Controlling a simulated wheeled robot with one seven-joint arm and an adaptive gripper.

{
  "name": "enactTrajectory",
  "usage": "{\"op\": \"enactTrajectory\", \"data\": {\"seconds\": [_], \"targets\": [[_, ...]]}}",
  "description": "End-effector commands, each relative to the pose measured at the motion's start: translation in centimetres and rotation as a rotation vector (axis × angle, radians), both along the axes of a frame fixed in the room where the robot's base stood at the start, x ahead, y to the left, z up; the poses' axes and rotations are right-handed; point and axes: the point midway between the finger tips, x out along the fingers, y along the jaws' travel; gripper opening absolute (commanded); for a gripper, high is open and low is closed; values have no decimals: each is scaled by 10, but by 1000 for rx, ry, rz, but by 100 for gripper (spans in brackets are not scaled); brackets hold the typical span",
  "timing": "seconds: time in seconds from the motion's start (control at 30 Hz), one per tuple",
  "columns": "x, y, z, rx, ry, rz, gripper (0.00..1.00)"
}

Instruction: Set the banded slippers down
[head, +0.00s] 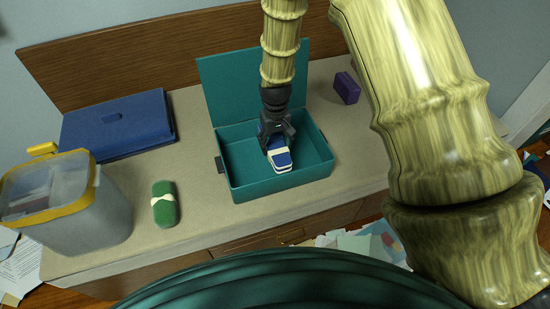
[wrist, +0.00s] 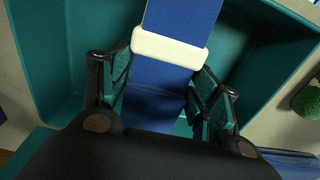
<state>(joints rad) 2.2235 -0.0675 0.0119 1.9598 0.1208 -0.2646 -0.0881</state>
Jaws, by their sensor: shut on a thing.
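The blue banded slippers (head: 282,161), with a white band, are between the fingers of my gripper (head: 275,141). In the wrist view the blue slippers (wrist: 180,15) and their white band show between the two fingers of my gripper (wrist: 165,90). The gripper is shut on them, inside the open teal box (head: 262,190). The slippers are in the right half of the box in the head view. I cannot tell whether they touch its floor. The fingers and wrist hide their far part.
The teal lid (head: 250,80) stands raised behind the box. A green banded item (head: 165,204), a blue folder-like case (head: 117,124) and a grey bin with yellow trim (head: 75,215) are to the left. A purple block (head: 347,87) is to the right. The box's left half is empty.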

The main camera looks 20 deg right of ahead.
Motion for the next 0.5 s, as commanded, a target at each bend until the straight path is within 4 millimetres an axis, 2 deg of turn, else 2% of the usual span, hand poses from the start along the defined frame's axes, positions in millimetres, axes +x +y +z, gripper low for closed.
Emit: {"op": "enactTrajectory", "data": {"seconds": [0.1, 0.2, 0.5], "targets": [[0, 1, -22, 0, 2, 2, 35], [0, 1, -34, 0, 2, 2, 35], [0, 1, -50, 0, 0, 2, 35]]}}
